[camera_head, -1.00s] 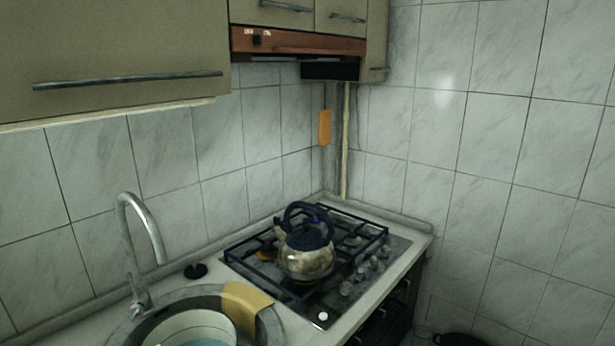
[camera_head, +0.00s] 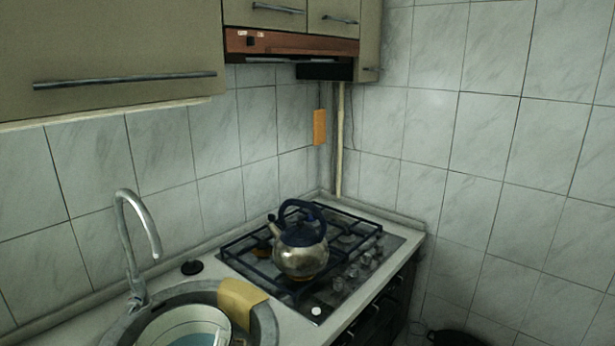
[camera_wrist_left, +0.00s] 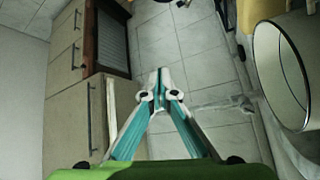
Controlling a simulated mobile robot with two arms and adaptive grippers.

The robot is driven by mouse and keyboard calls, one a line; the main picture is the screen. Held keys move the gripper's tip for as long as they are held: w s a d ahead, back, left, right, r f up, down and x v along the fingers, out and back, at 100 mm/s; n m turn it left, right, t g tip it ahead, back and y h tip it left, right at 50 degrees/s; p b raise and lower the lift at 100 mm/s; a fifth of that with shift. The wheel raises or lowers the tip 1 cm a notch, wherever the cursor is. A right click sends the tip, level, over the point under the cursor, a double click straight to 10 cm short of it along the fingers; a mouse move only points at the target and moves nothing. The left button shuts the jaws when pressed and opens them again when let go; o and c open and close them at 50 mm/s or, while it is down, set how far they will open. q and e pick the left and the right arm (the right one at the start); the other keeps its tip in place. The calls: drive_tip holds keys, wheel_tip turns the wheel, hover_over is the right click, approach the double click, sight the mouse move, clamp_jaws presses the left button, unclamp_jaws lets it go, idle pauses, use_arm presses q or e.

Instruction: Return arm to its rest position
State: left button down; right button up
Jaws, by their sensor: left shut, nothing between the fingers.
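My left gripper (camera_wrist_left: 160,78) shows in the left wrist view with its teal fingers shut, tips together and nothing between them. In that view a pale pot with a dark rim (camera_wrist_left: 282,76) is to the right of the fingers, apart from them. In the head view only a small teal piece, likely part of my left gripper (camera_head: 221,337), shows at the bottom edge, in front of the pot (camera_head: 176,325) in the sink. The rest of my left arm is hidden there. My right gripper is not in view.
A metal kettle with a dark blue handle (camera_head: 300,257) stands on the gas hob (camera_head: 345,285). A tap (camera_head: 130,235) rises behind the round sink (camera_head: 262,322). A yellow cloth or sponge (camera_head: 240,302) lies over the sink's rim. Cupboards (camera_head: 110,45) hang above the counter.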

use_arm(q)
drive_tip(key=s+d+f+m+g+h, duration=0.75)
drive_tip(key=s+d+f+m, duration=0.2)
drive_tip(key=m, duration=0.25)
drive_tip(key=s+a+f+m+g+y, duration=0.2)
drive_tip(key=s+a+f+g+y, duration=0.25)
drive_tip(key=s+a, duration=0.35)
drive_tip(key=s+a+f+m+g+y, duration=0.1)
drive_tip(key=s+a+f+g+y, duration=0.3)
drive_tip(key=s, duration=0.7)
wheel_tip(320, 180, down, 27)
drive_tip(key=s+a+g+h, duration=0.1)
drive_tip(key=g, duration=0.1)
drive_tip(key=s+a+f+g, duration=0.1)
drive_tip(key=s+a+f, duration=0.2)
drive_tip(key=s+f, duration=1.4)
drive_tip(key=shift+s+f+m+g+b, duration=0.2)
drive_tip(key=shift+s+m+g+b, duration=0.1)
drive_tip(key=shift+b, duration=0.1)
drive_tip(key=shift+a, duration=0.1)
